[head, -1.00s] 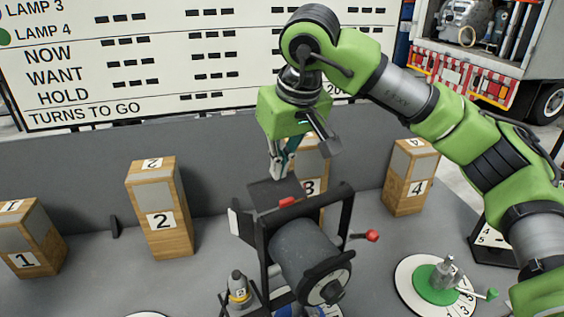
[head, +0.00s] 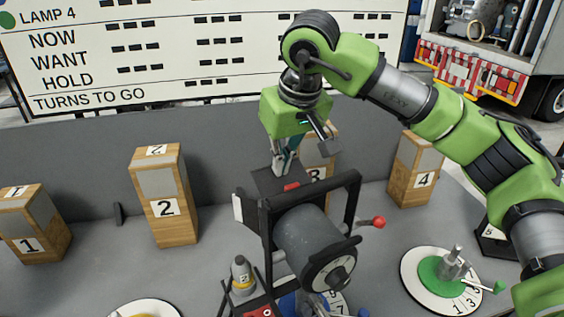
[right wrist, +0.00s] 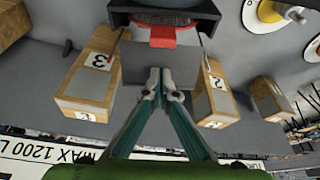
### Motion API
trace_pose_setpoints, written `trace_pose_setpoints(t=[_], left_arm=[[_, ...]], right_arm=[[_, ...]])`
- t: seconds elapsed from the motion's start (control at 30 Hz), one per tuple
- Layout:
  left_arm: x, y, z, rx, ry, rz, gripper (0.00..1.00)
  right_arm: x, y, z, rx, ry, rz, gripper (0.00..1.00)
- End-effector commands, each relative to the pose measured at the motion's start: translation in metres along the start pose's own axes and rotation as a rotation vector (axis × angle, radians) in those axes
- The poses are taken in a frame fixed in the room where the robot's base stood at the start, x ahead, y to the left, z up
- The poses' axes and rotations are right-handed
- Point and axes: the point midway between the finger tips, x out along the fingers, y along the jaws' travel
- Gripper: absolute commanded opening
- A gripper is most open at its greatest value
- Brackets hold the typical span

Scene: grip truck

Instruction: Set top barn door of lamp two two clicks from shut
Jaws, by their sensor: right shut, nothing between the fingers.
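In the right wrist view the flap (right wrist: 137,62) lies flat behind my fingertips. My right gripper (head: 283,168) reaches down over the flap, shut and empty; its tips (right wrist: 163,73) meet over the flap's edge area. I cannot tell whether they touch it. My left gripper is not in view.
Wooden blocks numbered 1 (head: 33,230), 2 (head: 165,200) and 4 (head: 415,170) stand around; block 3 (head: 318,178) is behind the lamp. A red-ended lever (head: 378,222) sticks out right of the frame. A green dial (head: 442,275) is at right. A low grey wall backs the table.

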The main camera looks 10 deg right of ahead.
Motion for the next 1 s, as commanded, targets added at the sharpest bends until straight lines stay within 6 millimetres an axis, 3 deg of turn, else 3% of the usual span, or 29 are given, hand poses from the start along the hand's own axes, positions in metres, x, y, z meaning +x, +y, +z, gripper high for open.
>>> trace_pose_setpoints(t=[0.6,1.0], left_arm=[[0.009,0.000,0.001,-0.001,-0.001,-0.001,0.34],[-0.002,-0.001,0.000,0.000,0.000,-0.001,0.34]], right_arm=[[0.020,0.000,-0.003,0.001,-0.001,0.000,0.00],[0.013,0.000,-0.011,0.000,0.000,0.000,0.00]])
